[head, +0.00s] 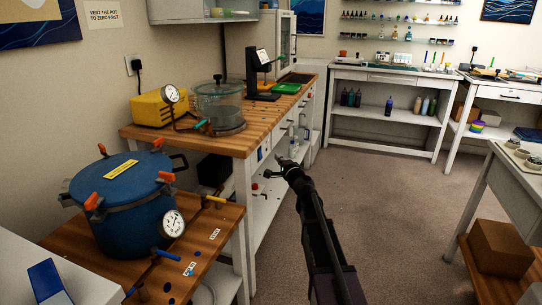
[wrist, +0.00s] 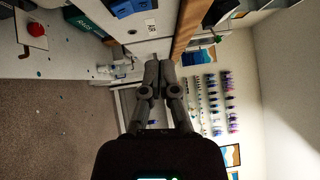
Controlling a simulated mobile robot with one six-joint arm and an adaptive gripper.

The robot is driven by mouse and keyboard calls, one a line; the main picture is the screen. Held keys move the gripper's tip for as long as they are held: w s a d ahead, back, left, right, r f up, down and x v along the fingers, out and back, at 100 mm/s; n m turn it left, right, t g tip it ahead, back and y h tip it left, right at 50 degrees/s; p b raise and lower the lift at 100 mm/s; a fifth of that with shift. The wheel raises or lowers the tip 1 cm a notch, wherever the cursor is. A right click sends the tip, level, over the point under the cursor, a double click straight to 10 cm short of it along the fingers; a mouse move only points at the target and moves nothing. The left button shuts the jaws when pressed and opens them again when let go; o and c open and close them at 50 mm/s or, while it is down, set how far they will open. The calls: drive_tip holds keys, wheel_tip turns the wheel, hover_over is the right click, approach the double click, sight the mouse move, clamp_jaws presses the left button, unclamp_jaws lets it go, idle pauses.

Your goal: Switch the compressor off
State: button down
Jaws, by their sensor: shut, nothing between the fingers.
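I cannot pick out the compressor or its switch for certain. A dark boxy shape (head: 213,172) sits in shadow under the wooden bench, too dim to identify. My gripper (head: 279,172) is shut and empty, in the open space just right of the bench's lower shelf. In the wrist view its fingers (wrist: 158,66) are together, with nothing between them. A small red round piece (head: 254,188) shows low by the bench. A red round knob or cap (wrist: 37,29) also shows at the upper left of the wrist view, which is turned sideways.
A blue pressure pot (head: 122,205) with orange clamps and a gauge (head: 173,223) stands on the near wooden-topped table. A yellow unit (head: 158,108) and a clear chamber (head: 218,102) stand on the bench. A grey table (head: 490,195) stands at right. The carpet between is clear.

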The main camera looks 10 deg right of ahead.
drive_tip(key=v, duration=0.6)
drive_tip(key=shift+r, duration=0.6)
drive_tip(key=s+a+f+n+g+y, duration=0.4)
drive_tip(key=s+a+f+n+g, duration=0.7)
drive_tip(key=s+a, duration=0.25)
drive_tip(key=s+d+f+n+g+h+p, duration=0.1)
drive_tip(key=s+d+f+n+g+h, duration=0.3)
drive_tip(key=s, duration=0.6)
drive_tip(key=s+d+f+n+g+h, duration=0.1)
drive_tip(key=s+d+f+g+h, duration=0.3)
drive_tip(key=s, duration=0.6)
wheel_tip(320, 180, up, 29)
drive_tip(key=h+p, duration=0.1)
drive_tip(key=p, duration=2.9)
drive_tip(key=shift+w+a+r+t, duration=0.2)
drive_tip(key=shift+w+r+t, duration=0.05)
drive_tip(key=shift+t, duration=0.05)
